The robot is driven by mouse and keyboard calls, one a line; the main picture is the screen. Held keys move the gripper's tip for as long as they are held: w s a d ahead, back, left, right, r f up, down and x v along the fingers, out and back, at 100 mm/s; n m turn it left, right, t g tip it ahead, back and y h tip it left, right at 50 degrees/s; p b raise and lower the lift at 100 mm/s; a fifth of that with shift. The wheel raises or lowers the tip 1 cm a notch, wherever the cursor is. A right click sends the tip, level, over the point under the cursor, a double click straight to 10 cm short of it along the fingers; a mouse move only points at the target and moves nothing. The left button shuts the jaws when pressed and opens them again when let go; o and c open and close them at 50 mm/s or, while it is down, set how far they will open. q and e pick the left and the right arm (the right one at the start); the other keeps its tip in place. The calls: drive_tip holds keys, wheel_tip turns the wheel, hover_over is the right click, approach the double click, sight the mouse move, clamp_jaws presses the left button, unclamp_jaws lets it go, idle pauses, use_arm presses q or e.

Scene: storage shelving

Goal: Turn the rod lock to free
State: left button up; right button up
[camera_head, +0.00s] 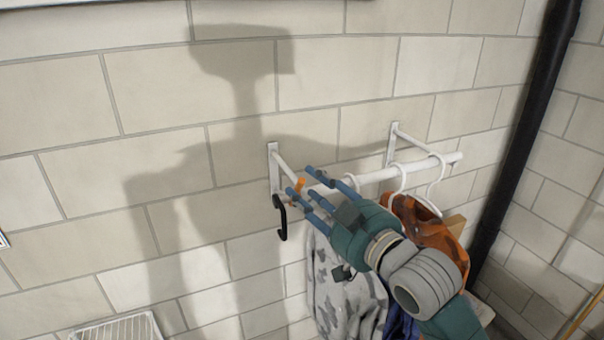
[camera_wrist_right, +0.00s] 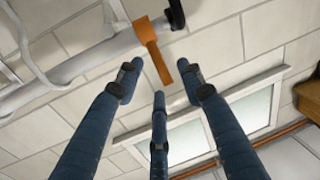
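The rod lock is a small orange lever (camera_head: 300,184) near the left end of a white rod (camera_head: 368,178) mounted on the wall. In the right wrist view the orange lever (camera_wrist_right: 152,48) has its wider end at the rod and its narrow end hanging free toward my fingers. My right gripper (camera_head: 309,187) is at the lever, its three blue fingers spread open. In the right wrist view the gripper (camera_wrist_right: 160,82) has its fingertips around the lever's free end with visible gaps; I see no grip on it. My left gripper is not in view.
White hangers carry a grey patterned garment (camera_head: 340,290) and an orange one (camera_head: 428,235), close below and beside my right arm. A black pipe (camera_head: 527,140) runs down at the right.

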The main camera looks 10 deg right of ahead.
sight(300, 190)
drive_tip(key=shift+p+x, duration=0.4)
drive_tip(key=shift+x, duration=1.1)
drive_tip(key=shift+c, duration=0.5)
clamp_jaws()
drive_tip(key=shift+s, duration=0.1)
drive_tip(key=f+t+y+b, duration=0.1)
drive_tip(key=b, duration=0.5)
drive_tip(key=s+f+n+t+y+b, duration=0.1)
drive_tip(key=t+b, duration=0.1)
drive_tip(key=b, duration=0.4)
drive_tip(key=s+f+t+y+b, duration=0.1)
drive_tip(key=t+b, duration=0.1)
drive_tip(key=b, duration=0.3)
drive_tip(key=shift+d+f+y+b, duration=0.15)
drive_tip(key=shift+d+y+b, duration=0.15)
drive_tip(key=shift+b, duration=0.1)
drive_tip(key=shift+s+n+t+b, duration=0.1)
drive_tip(key=shift+n+t+b, duration=0.25)
drive_tip(key=shift+b, duration=0.3)
drive_tip(key=shift+r+y, duration=0.2)
drive_tip(key=shift+y, duration=0.1)
